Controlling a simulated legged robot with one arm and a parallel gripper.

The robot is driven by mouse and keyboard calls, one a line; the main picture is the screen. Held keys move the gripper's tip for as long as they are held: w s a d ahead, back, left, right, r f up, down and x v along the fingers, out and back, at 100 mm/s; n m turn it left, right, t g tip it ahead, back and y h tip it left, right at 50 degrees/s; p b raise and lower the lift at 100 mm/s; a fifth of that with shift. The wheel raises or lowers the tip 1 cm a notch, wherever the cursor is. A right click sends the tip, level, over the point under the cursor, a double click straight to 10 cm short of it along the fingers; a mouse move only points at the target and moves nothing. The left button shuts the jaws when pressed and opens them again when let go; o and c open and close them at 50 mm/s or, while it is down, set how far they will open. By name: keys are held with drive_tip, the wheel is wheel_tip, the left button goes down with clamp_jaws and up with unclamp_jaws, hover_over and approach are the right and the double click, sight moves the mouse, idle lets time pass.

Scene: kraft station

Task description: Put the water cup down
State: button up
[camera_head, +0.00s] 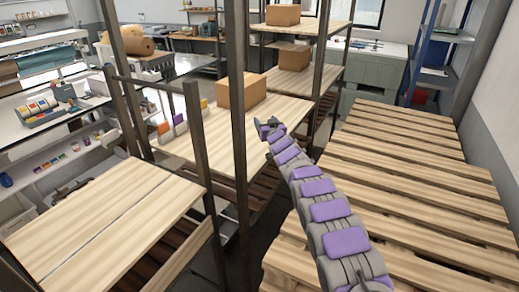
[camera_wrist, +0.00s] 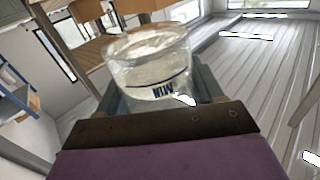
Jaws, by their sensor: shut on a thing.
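The water cup (camera_wrist: 150,65) is a clear, round cup with dark blue lettering, filling the upper middle of the wrist view. My gripper (camera_head: 268,128) is shut on it, with grey fingers on either side of the cup in the wrist view. In the head view my arm reaches forward, and the gripper is by the right edge of the middle wooden shelf (camera_head: 190,140). The cup cannot be made out in the head view. The wrist view is tilted, so I cannot tell how upright the cup is.
A cardboard box (camera_head: 240,91) stands on the middle shelf beyond my gripper. A dark metal post (camera_head: 238,120) rises just left of the gripper. A near shelf (camera_head: 100,225) is bare. Empty wooden pallets (camera_head: 410,190) lie to the right.

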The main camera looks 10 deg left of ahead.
drive_tip(key=f, duration=0.2)
drive_tip(key=a+f+b, duration=0.1)
drive_tip(key=f, duration=0.1)
drive_tip(key=a+f+b, duration=0.1)
drive_tip(key=f, duration=0.1)
drive_tip(key=shift+s+f, duration=0.1)
drive_tip(key=shift+a+f, duration=0.35)
drive_tip(key=shift+f, duration=0.1)
drive_tip(key=f, duration=0.1)
drive_tip(key=d+f, duration=0.1)
drive_tip(key=f, duration=0.1)
drive_tip(key=shift+d+b, duration=0.15)
drive_tip(key=shift+b, duration=0.2)
drive_tip(key=shift+d+f, duration=0.15)
drive_tip(key=shift+f, duration=0.05)
drive_tip(key=shift+r, duration=0.2)
drive_tip(key=shift+a, duration=0.3)
drive_tip(key=o, duration=0.9)
drive_tip(key=shift+a+f, duration=0.1)
drive_tip(key=shift+a, duration=0.15)
drive_tip(key=shift+o, duration=0.9)
drive_tip(key=shift+d, duration=0.3)
